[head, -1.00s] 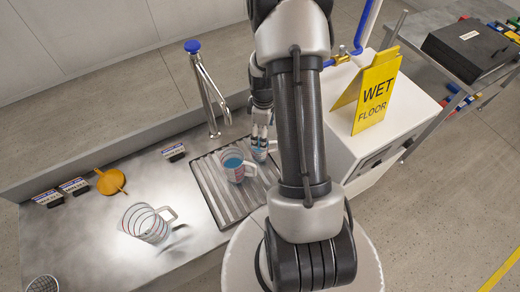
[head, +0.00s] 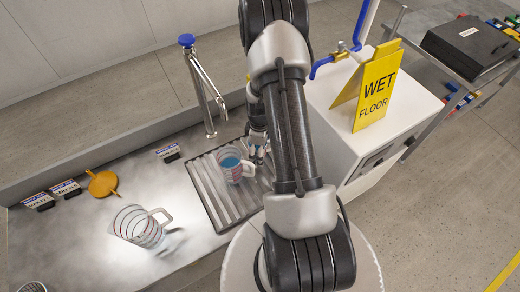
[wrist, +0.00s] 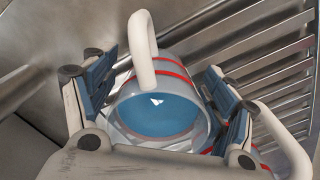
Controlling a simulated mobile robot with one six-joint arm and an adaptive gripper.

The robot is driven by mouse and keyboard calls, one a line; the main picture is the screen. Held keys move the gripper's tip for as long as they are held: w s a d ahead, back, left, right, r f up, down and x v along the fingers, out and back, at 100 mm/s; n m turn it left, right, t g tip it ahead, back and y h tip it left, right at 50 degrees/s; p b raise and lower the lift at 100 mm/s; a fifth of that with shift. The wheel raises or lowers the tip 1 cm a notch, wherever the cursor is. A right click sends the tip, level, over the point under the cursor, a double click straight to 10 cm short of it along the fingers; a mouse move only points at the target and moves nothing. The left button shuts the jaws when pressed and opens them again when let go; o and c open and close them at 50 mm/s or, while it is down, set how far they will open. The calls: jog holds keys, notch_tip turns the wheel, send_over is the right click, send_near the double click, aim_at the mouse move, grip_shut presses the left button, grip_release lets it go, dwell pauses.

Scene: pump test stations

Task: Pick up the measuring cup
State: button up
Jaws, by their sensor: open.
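A clear measuring cup with red bands, a white handle and blue liquid (head: 229,168) stands on the ribbed drain tray (head: 214,205) of the steel counter. In the wrist view this cup (wrist: 160,112) lies between the fingers of my gripper (wrist: 152,64), its handle toward the top. The fingers are open, one on each side of the cup; I cannot tell whether either touches it. In the head view my gripper (head: 258,146) is at the cup's right side, partly hidden by my arm. A second, empty measuring cup (head: 138,226) stands on the counter to the left.
A tall tap (head: 204,85) rises behind the tray. A yellow wet-floor sign (head: 377,89) stands on a white cabinet (head: 330,105) at right. Counter between the two cups is clear.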

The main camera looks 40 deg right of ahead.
jog(key=shift+r, duration=0.1)
jog(key=shift+c, duration=0.4)
jog(key=c, duration=1.2)
jog(key=shift+c, duration=0.5)
jog(key=shift+r, duration=0.1)
